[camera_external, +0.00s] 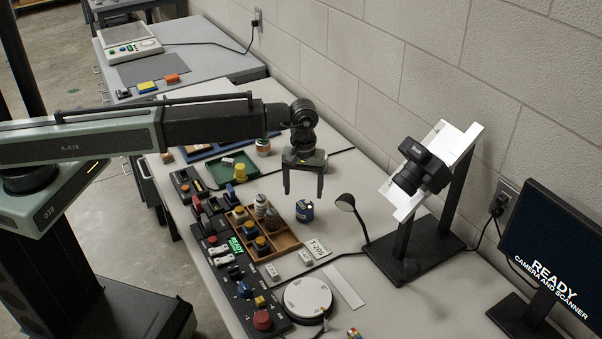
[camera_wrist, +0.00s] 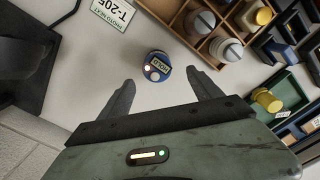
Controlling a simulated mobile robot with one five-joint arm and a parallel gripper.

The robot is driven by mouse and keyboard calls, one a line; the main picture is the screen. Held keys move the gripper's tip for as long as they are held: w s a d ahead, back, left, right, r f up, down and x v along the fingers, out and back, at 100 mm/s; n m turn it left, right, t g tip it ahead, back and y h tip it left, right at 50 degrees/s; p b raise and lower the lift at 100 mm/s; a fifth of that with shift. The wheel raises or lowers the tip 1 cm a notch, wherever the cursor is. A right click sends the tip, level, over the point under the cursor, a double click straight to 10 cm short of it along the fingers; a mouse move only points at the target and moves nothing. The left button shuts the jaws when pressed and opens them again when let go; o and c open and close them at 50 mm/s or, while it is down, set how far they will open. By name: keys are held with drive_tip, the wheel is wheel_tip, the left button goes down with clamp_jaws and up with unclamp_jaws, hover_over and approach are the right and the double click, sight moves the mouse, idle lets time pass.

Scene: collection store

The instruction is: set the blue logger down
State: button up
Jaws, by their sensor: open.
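The blue logger (camera_external: 305,211) is a short round blue piece standing upright on the pale bench, to the right of the wooden compartment tray. In the wrist view the logger (camera_wrist: 157,66) shows a dark label with light lettering and two small round spots on top.
The wooden tray (camera_external: 286,239) holds several round pieces. A tag marked T-205 (camera_external: 317,248), a lamp (camera_external: 346,202) and a camera stand (camera_external: 402,240) are near. A control strip (camera_external: 222,247) runs along the bench's left edge. A green tray (camera_external: 217,173) lies farther back.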

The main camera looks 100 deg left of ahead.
sight(305, 205)
drive_tip(key=f+b, duration=0.6)
drive_tip(key=f, duration=0.1)
drive_tip(key=shift+w+d+f, duration=0.1)
drive_tip(key=shift+w+d, duration=0.1)
drive_tip(key=shift+w, duration=0.1)
drive_tip(key=shift+r, duration=0.25)
clamp_jaws()
wheel_tip(305, 205, up, 10)
drive_tip(key=p, duration=1)
drive_tip(key=shift+r, duration=0.1)
drive_tip(key=s+d+p, duration=0.1)
drive_tip(key=s+d, duration=0.2)
drive_tip(key=d, duration=0.9)
drive_tip(key=f+b, duration=0.6)
drive_tip(key=shift+a+f+b, duration=0.15)
drive_tip(key=shift+a+b, duration=0.1)
drive_tip(key=shift+b, duration=0.15)
